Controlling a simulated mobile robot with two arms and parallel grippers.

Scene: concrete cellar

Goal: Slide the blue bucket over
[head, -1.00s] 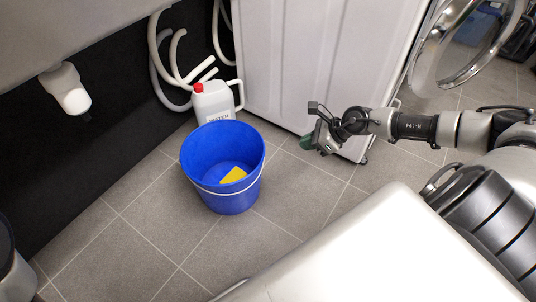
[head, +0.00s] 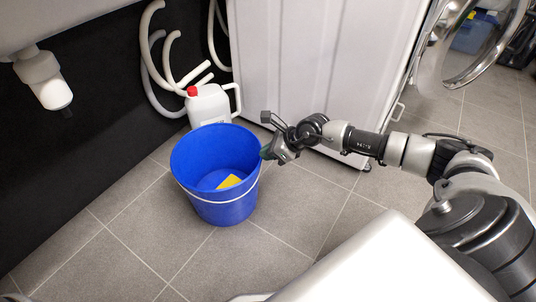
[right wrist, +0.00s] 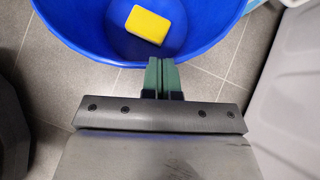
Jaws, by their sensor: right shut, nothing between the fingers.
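The blue bucket (head: 218,205) stands upright on the tiled floor, left of centre in the head view. A yellow sponge-like block (head: 229,181) lies inside it, and a pale handle hangs across its front. My right gripper (head: 267,152) is shut and empty, close to the right side of the bucket's rim. In the right wrist view the shut green fingertips (right wrist: 162,74) are just at the near edge of the bucket (right wrist: 95,30). I cannot tell whether they touch it. The yellow block (right wrist: 147,26) also shows there. My left gripper is not in view.
A white jug with a red cap (head: 209,104) stands right behind the bucket. A white appliance (head: 320,70) is behind my right arm. Pale hoses (head: 150,60) hang along the black wall. Floor in front of and left of the bucket is clear.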

